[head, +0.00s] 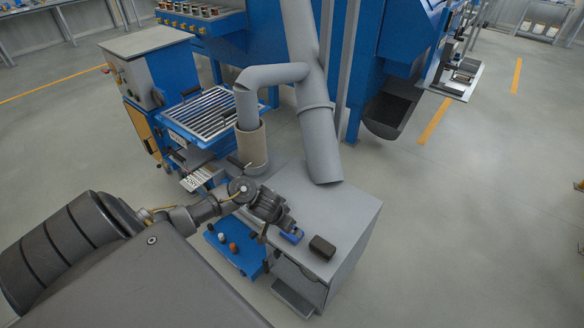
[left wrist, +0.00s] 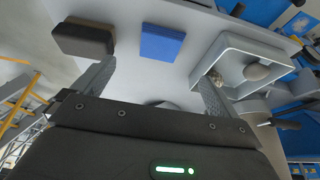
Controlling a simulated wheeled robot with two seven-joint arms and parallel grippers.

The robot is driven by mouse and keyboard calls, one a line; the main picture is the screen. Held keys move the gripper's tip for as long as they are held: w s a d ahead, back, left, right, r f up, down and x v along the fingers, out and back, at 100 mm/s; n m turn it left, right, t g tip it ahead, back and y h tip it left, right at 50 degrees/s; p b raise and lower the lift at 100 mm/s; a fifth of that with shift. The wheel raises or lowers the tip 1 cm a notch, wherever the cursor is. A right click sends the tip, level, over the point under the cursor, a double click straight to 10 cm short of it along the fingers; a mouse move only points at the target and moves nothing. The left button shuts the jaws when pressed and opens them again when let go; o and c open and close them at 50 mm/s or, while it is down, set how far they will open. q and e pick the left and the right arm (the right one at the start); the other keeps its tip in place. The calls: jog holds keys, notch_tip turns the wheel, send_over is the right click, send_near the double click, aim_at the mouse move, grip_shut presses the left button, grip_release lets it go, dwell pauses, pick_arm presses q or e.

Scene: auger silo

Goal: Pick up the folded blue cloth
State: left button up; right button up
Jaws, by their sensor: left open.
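The folded blue cloth (head: 291,236) lies on the grey cabinet top, close to the cabinet's front edge. In the left wrist view the cloth (left wrist: 162,43) is a flat blue rectangle beyond the fingertips, between their two lines. My left gripper (head: 276,222) hangs over the cabinet top beside the cloth and partly covers that area in the head view. In the left wrist view its two fingers (left wrist: 155,78) are wide apart with nothing between them. My right gripper is in neither view.
A dark block (head: 322,247) sits right of the cloth; it also shows in the left wrist view (left wrist: 83,40). A white tray (left wrist: 228,42) holding roundish grey things is near the other finger. The top's right part is clear.

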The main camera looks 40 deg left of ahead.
pick_arm(q)
jog(key=b, duration=0.1)
send_over(287, 236)
notch_tip(287, 236, down, 4)
jog(key=shift+d+f, duration=0.1)
jog(key=shift+w+f+b, duration=0.1)
jog(key=shift+f+b, duration=0.1)
jog(key=shift+b, duration=0.1)
jog(key=b+x, duration=0.1)
jog(key=x, duration=0.4)
jog(key=shift+b, duration=0.35)
jog(key=c, duration=1.1)
jog(key=shift+o, duration=0.2)
jog(key=shift+r, duration=0.15)
